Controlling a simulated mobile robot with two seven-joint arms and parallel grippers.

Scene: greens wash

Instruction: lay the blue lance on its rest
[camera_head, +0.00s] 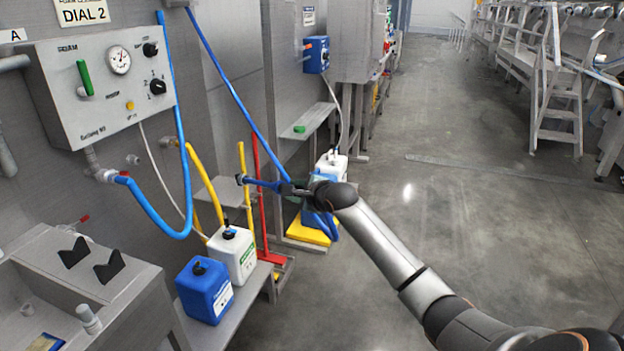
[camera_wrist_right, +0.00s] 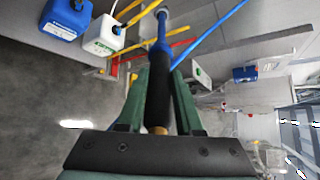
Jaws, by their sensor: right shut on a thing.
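The blue lance (camera_head: 262,184) is held out to the left by my right gripper (camera_head: 300,190), in mid-air over the floor. In the right wrist view, the green fingers (camera_wrist_right: 160,85) are shut around its black grip, and its blue tube (camera_wrist_right: 160,30) points away to a pale round tip. Two black notched blocks (camera_head: 75,252), which look like the rest, stand on the sink's edge at lower left. They are empty, and the lance is well to their right and apart from them. My left gripper is not in view.
A grey panel (camera_head: 60,100) with a gauge hangs above the sink (camera_head: 130,290). Blue (camera_head: 208,290) and white (camera_head: 235,255) canisters stand on a low shelf beside it. A blue hose (camera_head: 232,85) slants down towards the lance. Open floor (camera_head: 440,210) lies right.

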